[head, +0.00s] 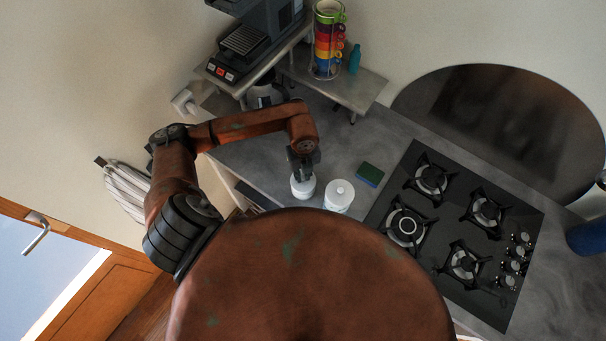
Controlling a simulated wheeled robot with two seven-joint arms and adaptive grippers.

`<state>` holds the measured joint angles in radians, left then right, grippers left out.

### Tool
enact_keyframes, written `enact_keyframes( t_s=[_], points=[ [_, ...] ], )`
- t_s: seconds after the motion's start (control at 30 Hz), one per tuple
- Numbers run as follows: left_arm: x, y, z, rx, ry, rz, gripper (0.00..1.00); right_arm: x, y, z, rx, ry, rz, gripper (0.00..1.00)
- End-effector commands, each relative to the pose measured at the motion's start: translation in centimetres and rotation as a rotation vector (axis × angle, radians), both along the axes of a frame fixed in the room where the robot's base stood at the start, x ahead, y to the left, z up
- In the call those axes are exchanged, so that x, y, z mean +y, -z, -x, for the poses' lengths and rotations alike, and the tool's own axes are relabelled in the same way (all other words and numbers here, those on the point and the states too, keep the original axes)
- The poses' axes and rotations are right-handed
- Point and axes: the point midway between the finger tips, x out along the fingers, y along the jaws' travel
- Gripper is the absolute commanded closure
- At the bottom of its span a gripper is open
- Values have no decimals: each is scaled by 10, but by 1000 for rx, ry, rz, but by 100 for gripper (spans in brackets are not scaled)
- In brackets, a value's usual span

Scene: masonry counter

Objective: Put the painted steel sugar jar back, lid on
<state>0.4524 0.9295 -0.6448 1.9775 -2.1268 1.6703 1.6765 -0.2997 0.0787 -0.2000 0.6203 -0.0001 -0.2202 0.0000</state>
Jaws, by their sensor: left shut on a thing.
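My left gripper (302,172) comes down from above at the counter's front part and is shut on a white jar (303,189). The gripper covers the jar's top, so I cannot tell whether a lid is on it. A second white jar (339,196) stands upright just to the right, with a white knobbed lid on it. I cannot tell from their paint which one is the sugar jar. My right gripper is not in view.
A green and blue sponge (369,175) lies right of the jars, beside the black gas hob (450,230). A raised shelf (335,84) at the back holds stacked coloured mugs (328,40) and a teal bottle (355,60). A coffee machine (255,40) stands at the back left.

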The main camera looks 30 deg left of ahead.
Motion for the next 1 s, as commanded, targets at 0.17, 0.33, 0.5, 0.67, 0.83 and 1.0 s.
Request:
enact_keyframes(
  t_s=[0.17,0.33,0.5,0.67,0.83,1.0],
  points=[
    [0,0,0,0,0,0,100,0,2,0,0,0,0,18],
    [0,0,0,0,0,0,100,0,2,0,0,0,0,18],
    [0,0,0,0,0,0,100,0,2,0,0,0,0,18],
    [0,1,0,0,0,0,100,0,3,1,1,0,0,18],
    [0,3,0,0,0,0,100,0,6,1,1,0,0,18],
    [0,3,0,0,0,0,100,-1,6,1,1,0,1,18]
  ],
)
